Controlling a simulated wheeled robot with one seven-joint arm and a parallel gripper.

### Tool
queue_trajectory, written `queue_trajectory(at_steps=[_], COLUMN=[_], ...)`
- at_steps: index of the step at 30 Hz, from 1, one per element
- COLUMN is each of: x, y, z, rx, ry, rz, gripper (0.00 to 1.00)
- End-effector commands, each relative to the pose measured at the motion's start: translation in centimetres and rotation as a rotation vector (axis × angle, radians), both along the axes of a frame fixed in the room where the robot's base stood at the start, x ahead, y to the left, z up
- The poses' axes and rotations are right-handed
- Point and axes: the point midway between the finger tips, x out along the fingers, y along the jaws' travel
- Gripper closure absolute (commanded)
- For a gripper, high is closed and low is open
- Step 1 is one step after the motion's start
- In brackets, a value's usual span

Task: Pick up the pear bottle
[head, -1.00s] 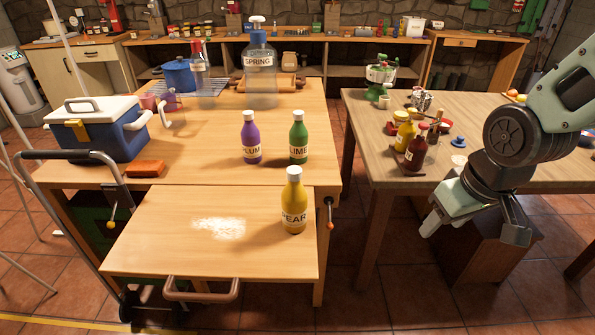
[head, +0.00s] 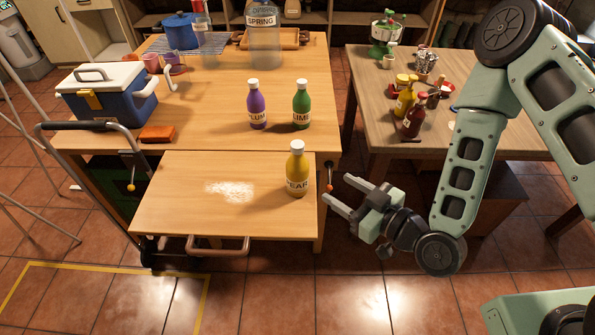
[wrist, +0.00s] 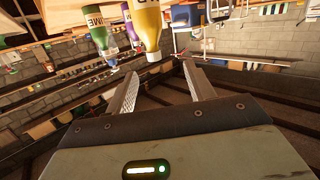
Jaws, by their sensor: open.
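The pear bottle (head: 297,172) is yellow with a white cap and a dark "PEAR" label. It stands upright at the right side of the lower pull-out board (head: 180,215). My gripper (head: 338,190) is to the right of the bottle, past the board's edge, with its fingers pointing left toward it. The jaws are apart and empty. In the wrist view the yellow bottle (wrist: 147,28) appears beyond the open fingers (wrist: 162,85), with its top part nearest the jaws. The bottle and the fingers do not touch.
A purple plum bottle (head: 257,108) and a green lime bottle (head: 302,106) stand on the higher tabletop behind. A cooler (head: 108,100) and an orange block (head: 157,134) are at left. The right table (head: 385,145) holds sauce bottles.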

Motion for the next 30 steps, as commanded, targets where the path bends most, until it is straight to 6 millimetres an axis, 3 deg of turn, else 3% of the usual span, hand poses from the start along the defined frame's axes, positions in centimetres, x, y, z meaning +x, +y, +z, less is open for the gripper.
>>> queue_trajectory(at_steps=[6, 11, 30], x=[-1.2, -0.6, 7.1], y=[-0.3, 0.0, 5.8], z=[0.8, 0.7, 1.3], rx=[0.127, 0.144, 0.142], ry=[-0.065, -0.08, -0.077], rz=[-0.095, -0.112, -0.11], gripper=[0.46, 0.46, 0.46])
